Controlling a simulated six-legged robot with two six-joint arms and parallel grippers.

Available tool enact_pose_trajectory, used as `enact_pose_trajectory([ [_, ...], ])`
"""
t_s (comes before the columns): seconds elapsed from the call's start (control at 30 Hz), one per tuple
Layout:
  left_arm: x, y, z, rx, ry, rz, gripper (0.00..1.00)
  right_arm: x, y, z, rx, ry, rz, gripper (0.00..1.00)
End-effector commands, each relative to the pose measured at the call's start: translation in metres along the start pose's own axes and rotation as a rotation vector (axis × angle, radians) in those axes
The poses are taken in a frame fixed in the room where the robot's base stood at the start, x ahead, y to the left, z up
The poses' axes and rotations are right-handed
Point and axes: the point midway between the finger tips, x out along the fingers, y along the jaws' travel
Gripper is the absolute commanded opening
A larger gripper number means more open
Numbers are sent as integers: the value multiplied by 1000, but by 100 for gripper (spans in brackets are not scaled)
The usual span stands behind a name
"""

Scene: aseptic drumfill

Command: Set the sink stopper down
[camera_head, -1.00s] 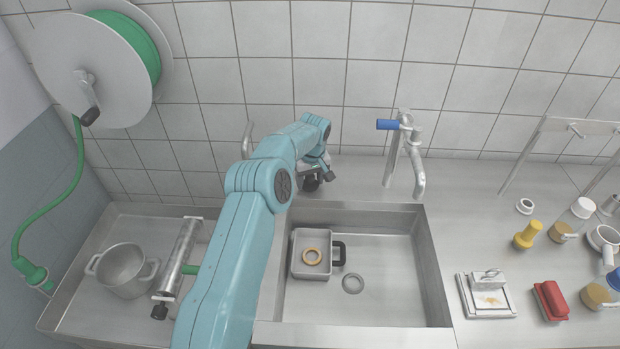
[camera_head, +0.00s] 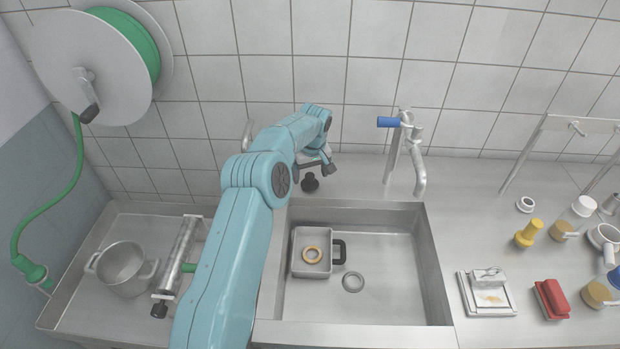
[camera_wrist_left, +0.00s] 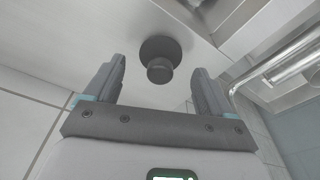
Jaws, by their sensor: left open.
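The black sink stopper (camera_head: 310,183) stands on the steel ledge behind the sink basin, knob up. My left gripper (camera_head: 318,164) is above and just behind it, open and apart from it. In the left wrist view the stopper (camera_wrist_left: 160,57) lies beyond the open fingers (camera_wrist_left: 155,88), roughly centred between them, with nothing held. The sink basin (camera_head: 390,262) has an open round drain (camera_head: 353,283) in its floor. My right gripper does not show.
The faucet (camera_head: 417,165) rises right of the gripper. A pot (camera_head: 122,268) and a steel cylinder (camera_head: 178,258) are at left. Bottles and a red-topped block (camera_head: 551,299) are at right.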

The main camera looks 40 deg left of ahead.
Motion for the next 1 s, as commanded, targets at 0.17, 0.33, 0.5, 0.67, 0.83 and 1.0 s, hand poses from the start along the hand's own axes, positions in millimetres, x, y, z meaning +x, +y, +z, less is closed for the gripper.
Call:
enact_pose_trajectory([
  [0.17, -43, 1, 0, 0, 4, 4, 84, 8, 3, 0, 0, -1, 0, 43],
  [0.33, -77, 1, 0, -1, 2, 2, 84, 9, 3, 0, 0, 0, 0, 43],
  [0.5, -93, 0, 0, 0, 1, 1, 84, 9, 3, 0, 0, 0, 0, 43],
  [0.67, -96, 0, 0, 0, 0, 1, 84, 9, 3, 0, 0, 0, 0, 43],
  [0.83, -96, 0, 0, 0, 0, 1, 84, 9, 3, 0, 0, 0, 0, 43],
  [1.0, -96, 0, 0, 0, 0, 1, 84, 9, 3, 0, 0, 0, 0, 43],
])
